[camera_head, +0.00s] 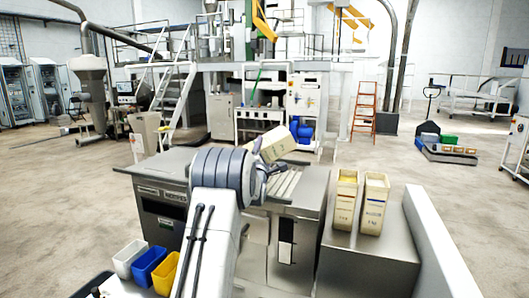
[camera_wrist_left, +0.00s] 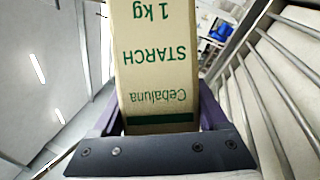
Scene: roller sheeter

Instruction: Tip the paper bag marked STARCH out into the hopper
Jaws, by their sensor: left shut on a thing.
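The tan paper bag (camera_head: 277,142) is held up at a tilt above the steel machine in the head view. In the left wrist view its front (camera_wrist_left: 155,60) reads STARCH, Cebaluna and 1 kg upside down in green. My left gripper (camera_head: 266,168) is shut on the bag, with a dark finger on each side of it in the wrist view (camera_wrist_left: 157,112). The hopper's barred opening (camera_head: 287,184) lies just below and right of the bag; its bars (camera_wrist_left: 268,90) run along the wrist view's right side. The bag's mouth and any contents are hidden. My right gripper is not in view.
White (camera_head: 130,259), blue (camera_head: 150,267) and yellow (camera_head: 166,274) bins sit at lower left. A flat steel top (camera_head: 165,168) lies left of the hopper.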

